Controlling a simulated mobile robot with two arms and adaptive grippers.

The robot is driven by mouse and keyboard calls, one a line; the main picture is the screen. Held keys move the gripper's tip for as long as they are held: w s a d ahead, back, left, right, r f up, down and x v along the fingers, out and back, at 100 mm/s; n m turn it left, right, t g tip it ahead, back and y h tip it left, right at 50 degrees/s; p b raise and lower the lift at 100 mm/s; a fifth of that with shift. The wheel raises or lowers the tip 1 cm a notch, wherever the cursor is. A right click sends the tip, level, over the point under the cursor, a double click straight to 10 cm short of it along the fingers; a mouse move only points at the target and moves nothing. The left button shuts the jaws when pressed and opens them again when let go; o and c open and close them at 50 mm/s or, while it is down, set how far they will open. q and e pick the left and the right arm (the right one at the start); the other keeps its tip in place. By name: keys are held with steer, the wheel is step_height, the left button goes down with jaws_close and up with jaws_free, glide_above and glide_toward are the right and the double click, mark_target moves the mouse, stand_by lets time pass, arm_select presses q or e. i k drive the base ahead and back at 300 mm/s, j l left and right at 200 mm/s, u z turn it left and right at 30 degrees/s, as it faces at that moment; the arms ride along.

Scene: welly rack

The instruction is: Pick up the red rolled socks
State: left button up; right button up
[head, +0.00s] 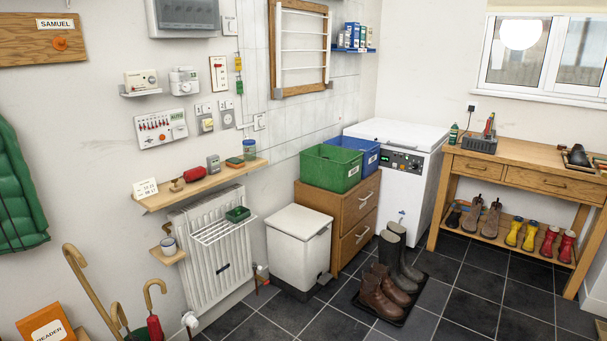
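A red, rounded, roll-like thing (195,174) lies on the wooden wall shelf (222,180) above the white radiator. It looks like the red rolled socks, but it is too small to be sure. A small brown object (176,186) is just left of it, and a small grey device (214,164) stands to its right. Neither of my grippers shows in the head view.
A white card (145,188), a flat red-and-green item (235,162) and a jar (249,149) share the shelf. Below are the radiator (210,262), a wire rack (222,230), walking sticks (92,290) and a white bin (297,250). Boots (380,293) stand on a floor mat.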

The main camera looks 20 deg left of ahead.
mark_target(199, 172)
steer(key=i+u, duration=0.2)
steer(key=i, duration=0.3)
steer(key=i+l+u, duration=0.2)
steer(key=i, duration=0.3)
steer(key=i+l+u, duration=0.1)
steer(key=i+u, duration=0.15)
steer(key=i, duration=0.25)
steer(key=i+l+u, duration=0.2)
steer(key=i, duration=0.25)
